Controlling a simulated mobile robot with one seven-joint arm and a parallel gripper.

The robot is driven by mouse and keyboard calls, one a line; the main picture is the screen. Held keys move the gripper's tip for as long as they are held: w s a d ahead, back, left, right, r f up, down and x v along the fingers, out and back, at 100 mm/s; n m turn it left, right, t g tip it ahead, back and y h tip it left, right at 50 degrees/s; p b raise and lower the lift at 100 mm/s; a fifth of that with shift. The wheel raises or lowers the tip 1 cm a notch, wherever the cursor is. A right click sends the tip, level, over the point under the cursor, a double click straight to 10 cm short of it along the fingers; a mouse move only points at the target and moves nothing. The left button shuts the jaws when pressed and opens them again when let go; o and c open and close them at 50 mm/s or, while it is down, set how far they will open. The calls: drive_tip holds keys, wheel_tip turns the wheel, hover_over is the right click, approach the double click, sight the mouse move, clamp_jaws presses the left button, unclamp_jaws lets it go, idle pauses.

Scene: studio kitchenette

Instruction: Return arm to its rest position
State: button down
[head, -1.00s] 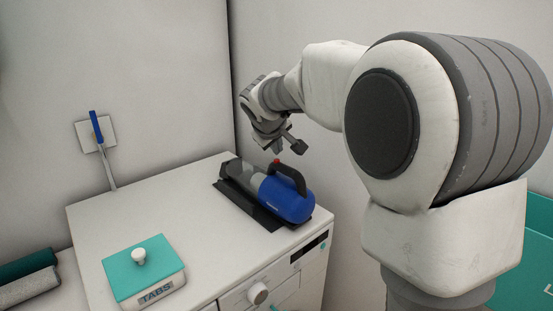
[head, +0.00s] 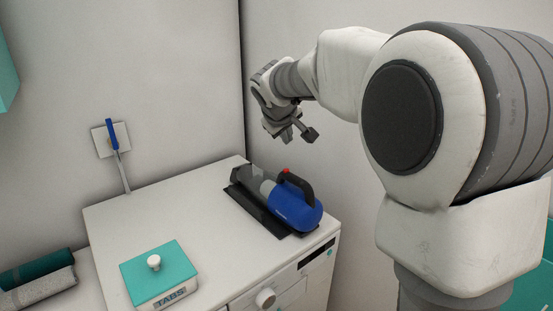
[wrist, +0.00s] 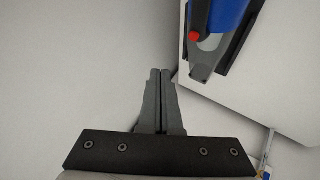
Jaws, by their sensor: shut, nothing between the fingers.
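My gripper (head: 297,131) hangs in the air above and behind the right back part of the white counter-top unit, apart from everything. In the wrist view its two dark fingers (wrist: 160,75) lie together with nothing between them. A blue handheld vacuum (head: 293,204) with a black handle and a red button rests on a black base on the white unit (head: 206,215), below my gripper. The vacuum also shows at the top of the wrist view (wrist: 215,30), beyond the fingertips and to their right.
A tabs box (head: 160,272) with a teal lid and white knob stands at the unit's front left. Rolled towels (head: 40,278) lie at lower left. Walls stand close behind; the air around my gripper is clear.

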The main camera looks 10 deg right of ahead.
drive_tip(key=s+d+m+g, duration=0.1)
drive_tip(key=s+d+m, duration=0.15)
drive_tip(key=s, duration=1.55)
drive_tip(key=s+a+f+m+y, duration=0.1)
drive_tip(key=s+f, duration=0.2)
drive_tip(key=s, duration=0.6)
drive_tip(key=s+a+f+m+g+y, duration=0.1)
drive_tip(key=s+f+m+y, duration=0.1)
drive_tip(key=s, duration=0.7)
drive_tip(key=shift+f+g, duration=0.3)
drive_tip(key=shift+f, duration=0.35)
